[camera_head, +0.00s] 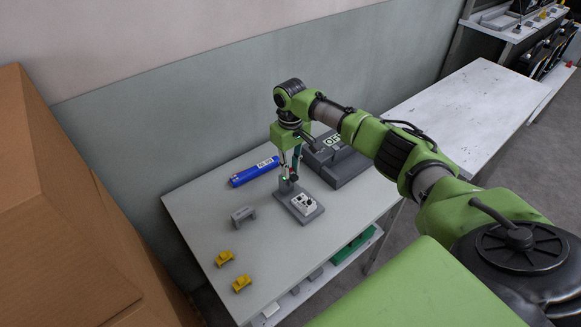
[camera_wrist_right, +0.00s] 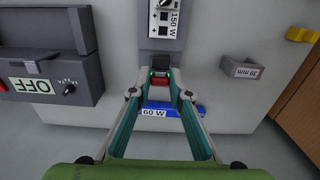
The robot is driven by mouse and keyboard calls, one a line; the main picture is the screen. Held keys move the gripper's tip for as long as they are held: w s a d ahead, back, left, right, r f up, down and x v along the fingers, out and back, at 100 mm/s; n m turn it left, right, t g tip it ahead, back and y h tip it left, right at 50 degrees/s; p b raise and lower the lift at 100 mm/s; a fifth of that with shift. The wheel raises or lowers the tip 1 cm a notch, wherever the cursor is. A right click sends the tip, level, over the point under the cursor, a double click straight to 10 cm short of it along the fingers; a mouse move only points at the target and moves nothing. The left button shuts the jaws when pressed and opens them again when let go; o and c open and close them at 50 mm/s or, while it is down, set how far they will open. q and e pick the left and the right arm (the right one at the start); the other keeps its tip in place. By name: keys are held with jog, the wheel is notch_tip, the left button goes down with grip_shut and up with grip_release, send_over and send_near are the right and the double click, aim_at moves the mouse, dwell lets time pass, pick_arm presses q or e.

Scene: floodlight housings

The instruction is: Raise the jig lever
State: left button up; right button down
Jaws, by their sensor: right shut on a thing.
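The jig (camera_head: 306,212) is a small grey base with a white block on the table; its block, labelled 150 W, shows at the top of the right wrist view (camera_wrist_right: 165,22). The jig's lever has a red grip (camera_wrist_right: 160,88), at the jig's end nearest the blue tube. My right gripper (camera_head: 289,174) points down over that end of the jig. In the right wrist view its fingertips (camera_wrist_right: 160,85) are closed around the red grip. The fingers and arm partly hide the lever in the head view, so its exact tilt is hard to tell. My left gripper is out of view.
A grey box marked OFF (camera_head: 345,172) stands right of the jig. A blue tube labelled 60 W (camera_head: 254,172) lies behind it. A grey bracket (camera_head: 243,214) and two yellow pieces (camera_head: 241,284) sit left on the table (camera_head: 195,205). A large cardboard box (camera_head: 70,220) fills the left.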

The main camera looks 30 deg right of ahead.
jog(key=shift+w, duration=0.1)
jog(key=shift+w, duration=0.15)
jog(key=shift+w+g+b, duration=0.25)
jog(key=shift+g+b, duration=0.35)
jog(key=shift+b, duration=0.05)
jog(key=c, duration=1.9)
grip_release()
jog(key=r, duration=0.4)
jog(key=w+r, duration=0.1)
jog(key=r, duration=0.7)
jog(key=shift+w, duration=0.15)
